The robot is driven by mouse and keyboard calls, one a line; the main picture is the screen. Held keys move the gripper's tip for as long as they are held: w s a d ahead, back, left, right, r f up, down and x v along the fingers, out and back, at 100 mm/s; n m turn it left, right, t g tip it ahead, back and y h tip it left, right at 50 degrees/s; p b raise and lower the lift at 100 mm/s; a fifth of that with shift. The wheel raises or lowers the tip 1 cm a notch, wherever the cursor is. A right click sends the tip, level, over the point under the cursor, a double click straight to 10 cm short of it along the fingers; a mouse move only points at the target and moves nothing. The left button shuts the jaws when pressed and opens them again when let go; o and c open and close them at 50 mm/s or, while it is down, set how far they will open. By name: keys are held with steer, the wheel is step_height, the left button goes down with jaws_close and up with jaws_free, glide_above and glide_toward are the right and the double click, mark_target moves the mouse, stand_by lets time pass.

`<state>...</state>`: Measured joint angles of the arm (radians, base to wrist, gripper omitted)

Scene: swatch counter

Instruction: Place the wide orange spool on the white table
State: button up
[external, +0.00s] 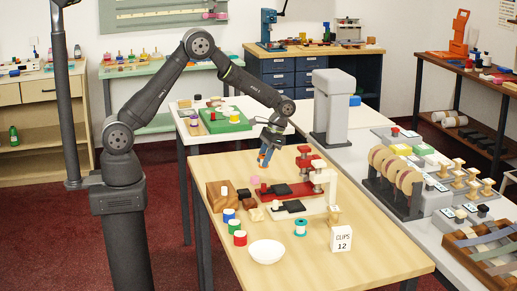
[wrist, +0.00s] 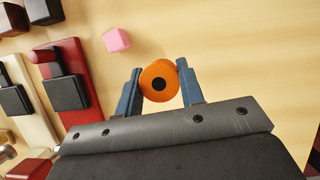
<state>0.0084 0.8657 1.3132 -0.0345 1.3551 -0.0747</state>
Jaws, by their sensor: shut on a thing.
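My gripper (external: 267,155) is above the wooden table (external: 330,262), beside the red and white clamp devices. In the wrist view its two blue fingers are shut on an orange spool (wrist: 148,76), which has a dark central hole facing the camera. The spool appears held clear of the wood surface. In the external view the spool is small and mostly hidden by the fingers. A white table (external: 187,132) with a green board on it stands behind the wooden one. Another white top (external: 368,152) lies to the right.
A pink cube (wrist: 117,40) lies near the spool. A red clamp device (wrist: 68,78) is at the left of the wrist view. A white bowl (external: 266,251), coloured spools and a clips box (external: 341,240) stand on the wooden table. A grey column (external: 334,105) rises at the back.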

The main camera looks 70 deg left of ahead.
steer(key=s+d+r+n+t+h, duration=0.1)
steer(key=s+d+r+n+h, duration=0.1)
steer(key=s+d+r+n, duration=0.3)
steer(key=s+d+r+n+t+h, duration=0.1)
steer(key=s+d+r+n+h, duration=0.15)
steer(key=d+n, duration=0.4)
glide_above(264, 178)
steer(key=shift+t+y, duration=0.3)
steer(key=shift+y, duration=0.15)
step_height(264, 178, down, 7)
steer(key=shift+r, duration=0.15)
steer(key=shift+f, duration=2)
steer(key=shift+f, duration=0.1)
steer(key=o, duration=1)
steer(key=shift+o, duration=0.2)
steer(key=v, duration=1.1)
steer(key=shift+w+r, duration=0.1)
steer(key=shift+r, duration=0.1)
steer(key=shift+a+r, duration=0.2)
steer(key=shift+r, duration=0.15)
steer(key=shift+c, duration=1.1)
